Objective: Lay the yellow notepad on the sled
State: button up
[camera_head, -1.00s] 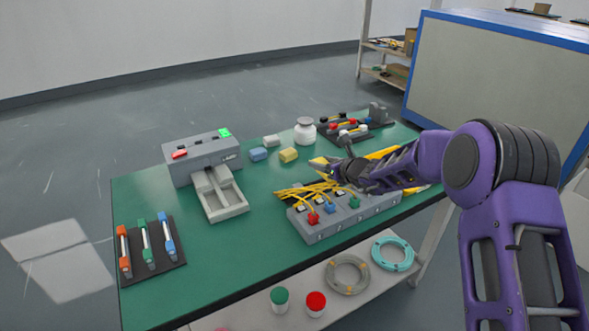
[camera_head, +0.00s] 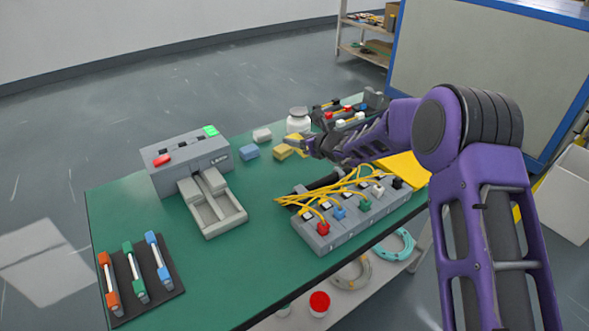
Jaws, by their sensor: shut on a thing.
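The yellow notepad (camera_head: 282,152) is a small block on the green table, right of a blue block. My gripper (camera_head: 297,146) reaches in from the right and is shut on the notepad at its right end; the fingertips are small and partly hard to make out. The notepad appears to be at tabletop level. The sled (camera_head: 232,219) appears to be the light grey, shallow tray in front of the grey machine (camera_head: 190,162), left of the notepad. The tray looks empty.
A blue block (camera_head: 249,152) and a whitish block (camera_head: 262,135) lie near the notepad. A white jar (camera_head: 298,121) stands behind my gripper. A grey connector box (camera_head: 345,228) with yellow cables is in front. Bare table lies between tray and notepad.

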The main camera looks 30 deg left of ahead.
aim_at(297, 171)
notch_tip(297, 171, down, 10)
jog(key=shift+r+b, duration=0.1)
jog(key=shift+b, duration=0.5)
jog(key=shift+f, duration=0.2)
jog(key=o, duration=1.3)
jog(key=shift+o, duration=0.2)
